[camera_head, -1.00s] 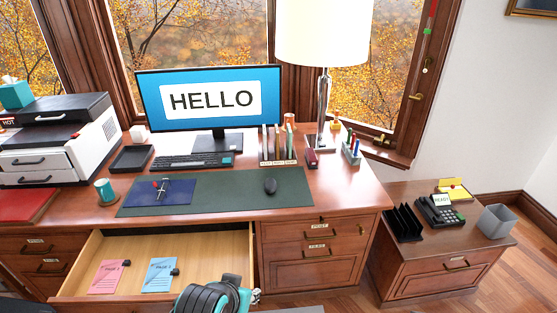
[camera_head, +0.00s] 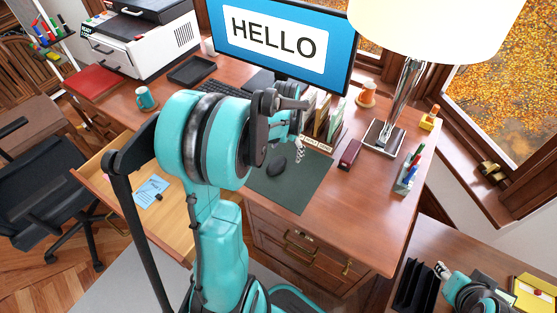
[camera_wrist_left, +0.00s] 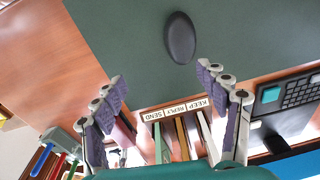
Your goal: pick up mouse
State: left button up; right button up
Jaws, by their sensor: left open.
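The mouse (camera_head: 277,166) is a dark oval lying on the green desk mat (camera_head: 300,190). My left gripper (camera_head: 299,150) is above the mat, just beyond and to the right of the mouse in the head view, and partly hidden by my arm. In the left wrist view the fingers (camera_wrist_left: 161,76) are spread wide and empty. The mouse (camera_wrist_left: 180,38) lies past the fingertips in that view, untouched. Part of my right arm with its gripper (camera_head: 441,270) shows at the lower right of the head view; its opening is unclear.
A file sorter (camera_head: 318,135), a red stapler-like object (camera_head: 350,154) and a lamp (camera_head: 384,138) stand close beyond the mat. The monitor (camera_head: 290,40) and keyboard (camera_wrist_left: 300,92) are nearby. A drawer (camera_head: 172,212) is open at the desk's front.

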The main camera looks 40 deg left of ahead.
aim_at(277, 162)
pick_arm(q)
jog(key=shift+g, duration=0.5)
jog(key=a+f, duration=0.1)
jog(key=a, duration=0.1)
jog(key=a+f+p, duration=0.1)
jog(key=a+f, duration=0.1)
jog(key=shift+w+f, duration=0.1)
jog(key=shift+w, duration=0.1)
notch_tip(277, 162, down, 3)
jog(key=shift+a+r+b, duration=0.1)
jog(key=shift+a+b, duration=0.05)
jog(key=shift+b, duration=0.45)
notch_tip(277, 162, down, 6)
jog(key=b, duration=0.2)
jog(key=shift+a+r+b, duration=0.15)
jog(key=shift+r+b, duration=0.1)
jog(key=shift+b, duration=0.05)
jog(key=shift+r, duration=0.1)
jog(key=c, duration=1.3)
